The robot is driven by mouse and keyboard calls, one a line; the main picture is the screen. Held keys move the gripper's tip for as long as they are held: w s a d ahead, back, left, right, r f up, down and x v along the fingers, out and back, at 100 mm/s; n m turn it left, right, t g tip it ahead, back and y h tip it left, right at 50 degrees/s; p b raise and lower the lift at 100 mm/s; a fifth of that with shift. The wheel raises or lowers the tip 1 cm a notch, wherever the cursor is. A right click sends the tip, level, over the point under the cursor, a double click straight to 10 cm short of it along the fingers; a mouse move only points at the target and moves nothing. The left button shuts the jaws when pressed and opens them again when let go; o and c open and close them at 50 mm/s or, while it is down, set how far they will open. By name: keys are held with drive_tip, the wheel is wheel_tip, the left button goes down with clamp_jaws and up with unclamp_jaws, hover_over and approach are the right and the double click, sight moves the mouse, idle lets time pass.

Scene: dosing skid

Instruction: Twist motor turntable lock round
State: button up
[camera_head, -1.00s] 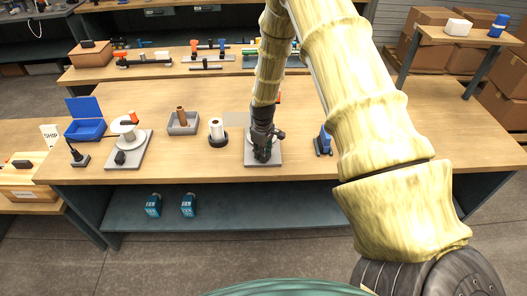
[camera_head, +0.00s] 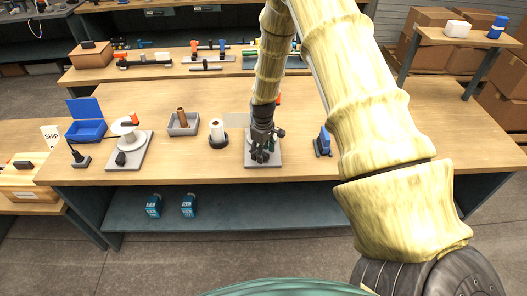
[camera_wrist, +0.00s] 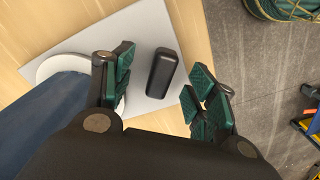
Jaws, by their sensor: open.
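A black rounded block (camera_wrist: 163,72), seemingly the lock handle, stands on a light grey plate (camera_wrist: 150,25) in the wrist view. A white round disc (camera_wrist: 62,66) lies left of it, partly hidden by a large dark blue body (camera_wrist: 40,125), which may be the motor. My gripper (camera_wrist: 159,76) is open, with its green-padded fingers on either side of the block and gaps showing on both sides. In the head view my gripper (camera_head: 261,153) is over the grey plate (camera_head: 274,162) near the table's front edge and hides most of what stands there.
A blue object (camera_head: 323,142) stands close on the right. Bare tabletop lies behind them.

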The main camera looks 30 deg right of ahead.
drive_tip(key=shift+r+p, duration=1.4)
drive_tip(key=shift+r, duration=1.35)
